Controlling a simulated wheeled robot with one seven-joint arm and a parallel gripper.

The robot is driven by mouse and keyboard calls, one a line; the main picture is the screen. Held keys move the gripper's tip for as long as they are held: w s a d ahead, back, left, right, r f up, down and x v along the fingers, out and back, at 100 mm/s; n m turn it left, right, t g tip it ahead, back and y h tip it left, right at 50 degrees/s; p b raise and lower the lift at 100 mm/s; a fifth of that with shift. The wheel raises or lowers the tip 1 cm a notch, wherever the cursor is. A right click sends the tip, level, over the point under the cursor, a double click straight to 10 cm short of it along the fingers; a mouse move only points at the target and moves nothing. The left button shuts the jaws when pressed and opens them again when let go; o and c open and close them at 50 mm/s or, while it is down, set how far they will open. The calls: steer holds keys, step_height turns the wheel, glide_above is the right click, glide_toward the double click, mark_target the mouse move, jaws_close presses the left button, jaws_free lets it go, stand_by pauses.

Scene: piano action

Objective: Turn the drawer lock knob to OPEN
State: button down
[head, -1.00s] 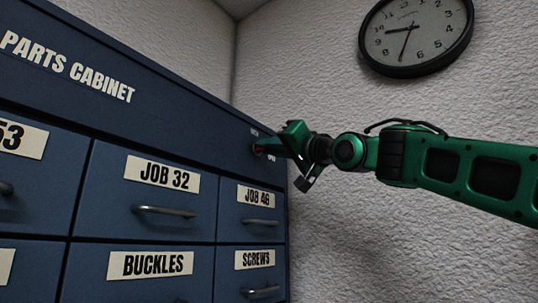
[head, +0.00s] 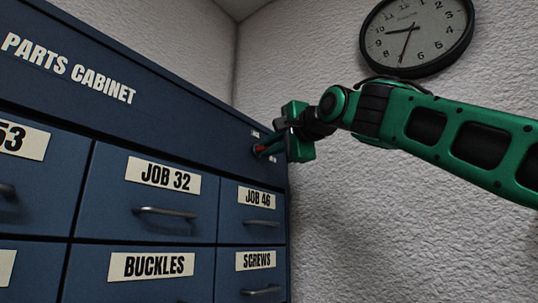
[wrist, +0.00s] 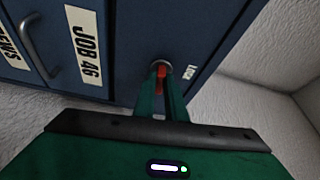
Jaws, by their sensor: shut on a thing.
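The drawer lock knob (wrist: 161,72) is a red handle on a round grey metal base, set in the upper right front of the blue parts cabinet (head: 185,120). In the head view the red knob (head: 261,149) shows as a small piece beside my fingertips. My gripper (wrist: 162,92) is shut on the red handle, one green finger on each side. In the head view my gripper (head: 271,148) reaches the cabinet from the right. A small white label (wrist: 188,72) is beside the knob; its word is too small to read surely.
Drawers marked JOB 32 (head: 162,175), JOB 46 (head: 257,197), BUCKLES (head: 151,265) and SCREWS (head: 255,260) are shut below, with bar handles. A textured wall (head: 380,240) stands close on the cabinet's right. A round clock (head: 415,35) hangs on it.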

steer(key=shift+w+d+f+m, duration=0.1)
steer(key=shift+w+d+m, duration=0.1)
steer(key=shift+m, duration=0.5)
steer(key=shift+g+h, duration=0.3)
steer(key=c, duration=1.8)
jaws_free()
steer(key=shift+w+d, duration=0.1)
steer(key=shift+w, duration=0.05)
steer(key=shift+s, duration=0.2)
steer(key=v, duration=1)
steer(key=shift+s+d, duration=0.2)
steer(key=shift+f, duration=0.1)
